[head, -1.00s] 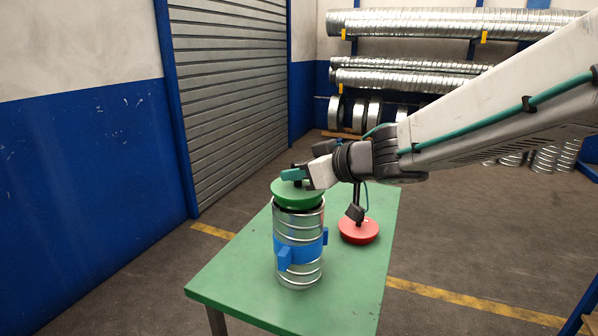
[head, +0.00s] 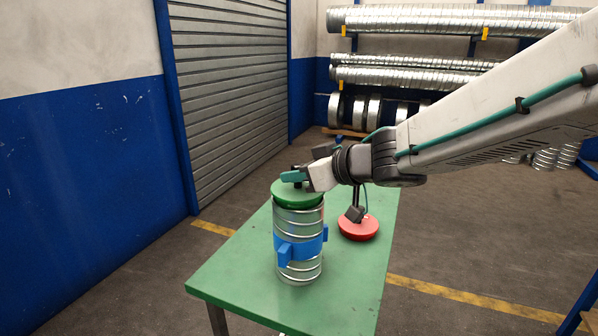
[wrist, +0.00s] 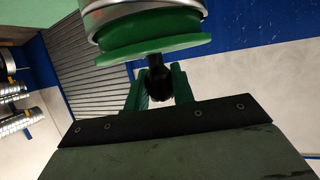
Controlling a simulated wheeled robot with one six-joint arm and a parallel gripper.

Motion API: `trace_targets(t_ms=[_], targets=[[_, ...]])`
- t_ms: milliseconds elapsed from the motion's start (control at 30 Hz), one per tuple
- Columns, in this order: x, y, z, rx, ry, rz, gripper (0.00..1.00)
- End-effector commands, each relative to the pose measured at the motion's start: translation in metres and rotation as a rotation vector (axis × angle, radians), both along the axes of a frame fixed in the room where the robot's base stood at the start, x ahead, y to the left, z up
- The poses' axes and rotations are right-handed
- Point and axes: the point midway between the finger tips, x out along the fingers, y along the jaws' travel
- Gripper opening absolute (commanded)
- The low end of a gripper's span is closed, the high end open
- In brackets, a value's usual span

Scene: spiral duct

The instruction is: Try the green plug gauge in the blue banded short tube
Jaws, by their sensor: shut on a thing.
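The blue banded short tube (head: 299,223) is a ribbed metal duct standing upright on the green table. The green plug gauge (head: 297,190) sits at its top opening. In the head view the gauge's disc seems level with the rim and the gap below it has closed. The gauge also shows in the wrist view (wrist: 150,33), its green flange close to the tube's metal rim. My gripper (head: 301,176) is shut on the gauge's dark knob, seen between the green fingers in the wrist view (wrist: 159,82). How deep the plug sits inside is hidden.
A red plug gauge (head: 358,227) lies on the green table (head: 345,285) right of the tube, under my arm. The table's front part is clear. Long metal ducts (head: 430,22) lie on racks at the back wall.

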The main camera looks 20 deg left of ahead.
Motion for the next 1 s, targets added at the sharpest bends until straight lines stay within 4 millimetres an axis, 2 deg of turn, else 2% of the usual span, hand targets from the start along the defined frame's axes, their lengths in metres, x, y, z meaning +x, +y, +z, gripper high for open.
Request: trace_targets(t_ms=[1000], targets=[[0.0,0.0,-0.012,0.001,0.0,0.0,0.0]])
